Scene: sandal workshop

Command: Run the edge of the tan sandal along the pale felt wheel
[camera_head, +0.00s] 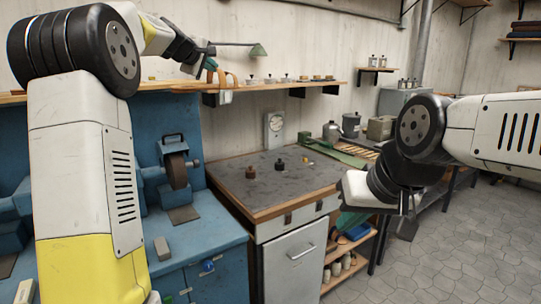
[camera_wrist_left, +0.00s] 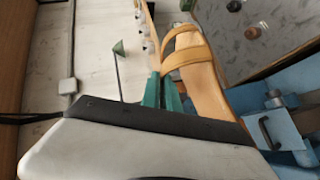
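The tan sandal (camera_head: 226,84) hangs in the air in front of the back wall, above the blue machine bench. My left gripper (camera_head: 211,66) is shut on it. In the left wrist view the green fingers (camera_wrist_left: 162,92) meet the sandal (camera_wrist_left: 203,84) at its strap side, with the sole long and bare beside them. A dark brown wheel (camera_head: 176,170) stands on the blue machine, below and left of the sandal and apart from it. I cannot make out a pale felt wheel; my left arm hides part of the machine. My right gripper (camera_head: 350,220) is low at the right, its finger gap unclear.
A grey-topped workbench (camera_head: 228,178) with small dark knobs stands right of the blue machine (camera_head: 205,238). A wooden wall shelf (camera_head: 300,88) runs behind the sandal. A grey block (camera_head: 162,248) lies on the blue bench. Open floor (camera_head: 450,255) is at the right.

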